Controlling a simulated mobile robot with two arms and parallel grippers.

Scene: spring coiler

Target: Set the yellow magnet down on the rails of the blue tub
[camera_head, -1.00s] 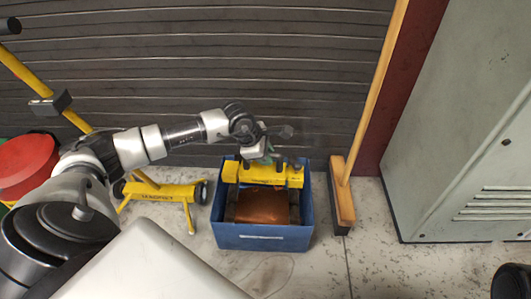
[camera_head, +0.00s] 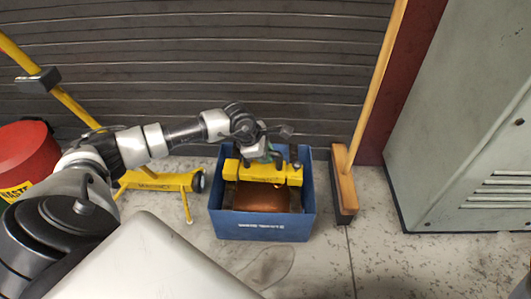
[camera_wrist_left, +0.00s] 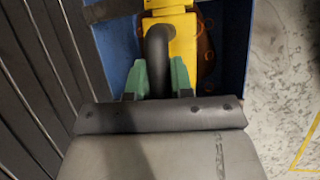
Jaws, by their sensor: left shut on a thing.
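The yellow magnet (camera_head: 262,173) is a long yellow bar with a dark handle. It lies across the upper part of the blue tub (camera_head: 262,232) in the head view. I cannot tell whether it touches the rails. My left gripper (camera_head: 262,156) is over the bar from behind. In the left wrist view, the green fingers of my left gripper (camera_wrist_left: 160,78) are closed on the dark handle (camera_wrist_left: 159,48) of the yellow magnet (camera_wrist_left: 184,40). The tub's blue wall (camera_wrist_left: 232,50) shows beside it. A copper-brown surface (camera_head: 260,198) shows inside the tub. My right gripper is out of view.
A broom (camera_head: 345,190) leans just right of the tub. A yellow stand (camera_head: 160,182) is on the floor to its left, with a red waste bin (camera_head: 25,155) farther left. A grey cabinet (camera_head: 465,130) stands at right. A slatted shutter (camera_head: 290,70) is behind.

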